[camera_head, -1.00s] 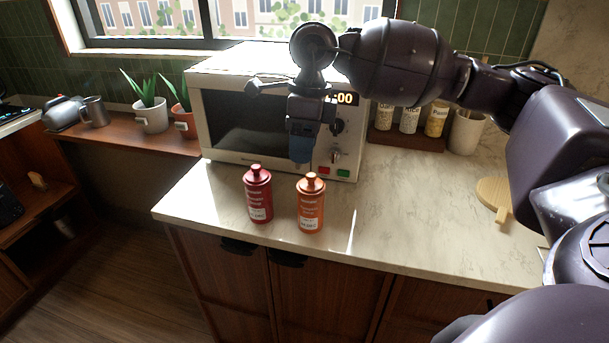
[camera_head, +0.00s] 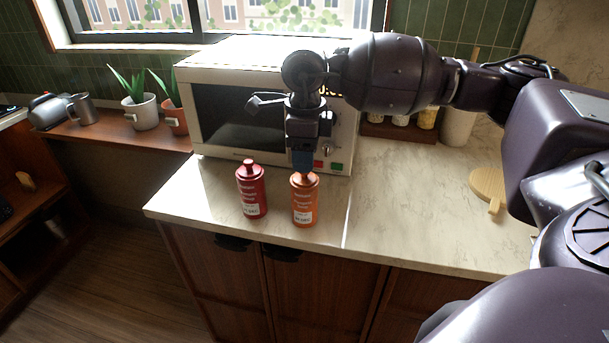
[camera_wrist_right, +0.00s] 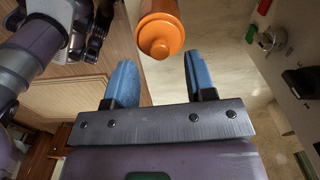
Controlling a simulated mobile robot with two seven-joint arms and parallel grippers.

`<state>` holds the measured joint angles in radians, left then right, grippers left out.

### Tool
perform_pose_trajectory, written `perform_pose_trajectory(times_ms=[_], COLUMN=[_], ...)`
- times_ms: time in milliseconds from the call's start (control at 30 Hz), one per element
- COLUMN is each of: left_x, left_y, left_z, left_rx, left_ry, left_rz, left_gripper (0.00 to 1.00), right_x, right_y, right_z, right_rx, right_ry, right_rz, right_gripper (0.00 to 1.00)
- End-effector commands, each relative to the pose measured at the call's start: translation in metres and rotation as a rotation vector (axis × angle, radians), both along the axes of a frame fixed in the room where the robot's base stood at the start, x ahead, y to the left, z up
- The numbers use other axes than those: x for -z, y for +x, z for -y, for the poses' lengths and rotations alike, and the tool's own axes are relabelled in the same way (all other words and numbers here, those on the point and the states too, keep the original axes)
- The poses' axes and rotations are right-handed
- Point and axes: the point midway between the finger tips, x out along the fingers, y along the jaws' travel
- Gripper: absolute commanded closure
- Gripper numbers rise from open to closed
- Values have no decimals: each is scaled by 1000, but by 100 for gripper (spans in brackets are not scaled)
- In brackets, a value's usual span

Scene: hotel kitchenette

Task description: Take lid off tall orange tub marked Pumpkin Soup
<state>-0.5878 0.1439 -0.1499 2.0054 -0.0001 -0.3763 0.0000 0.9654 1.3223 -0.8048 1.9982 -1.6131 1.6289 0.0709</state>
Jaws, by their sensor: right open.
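The tall orange tub (camera_head: 304,203) stands upright on the counter, its pale label too small to read. Its round lid with a knob shows in the right wrist view (camera_wrist_right: 161,43). My right gripper (camera_head: 303,170) points down above the tub and overlaps the knob in the head view. In the right wrist view the gripper (camera_wrist_right: 160,76) is open and empty. Its blue fingers are apart, and the lid shows beyond the gap between them; contact cannot be told. My left gripper is not recognisable in either view.
A similar red tub (camera_head: 251,192) stands close to the left of the orange one. The microwave (camera_head: 237,120) is right behind. A wooden board (camera_head: 487,187) lies at the right. The counter (camera_head: 400,210) between is clear; its front edge is near the tubs.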

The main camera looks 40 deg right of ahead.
Motion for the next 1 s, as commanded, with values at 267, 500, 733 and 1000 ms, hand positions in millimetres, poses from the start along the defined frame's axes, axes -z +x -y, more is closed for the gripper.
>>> perform_pose_trajectory(times_ms=[267,500,733,1000], left_x=[1,2,4,4], left_y=[0,-4,-7,-7], left_z=[0,-1,-1,-1], left_rx=[0,-2,-4,-4], left_ry=[0,0,0,0], left_rz=[-1,-7,-14,-14], left_gripper=[57,57,57,57], right_x=[31,31,31,31], right_y=[0,1,1,1], right_z=[-1,-1,-1,-1], right_rx=[1,1,1,1], right_ry=[0,0,0,1], right_rz=[-3,-1,-1,-1], right_gripper=[50,56,91,100])
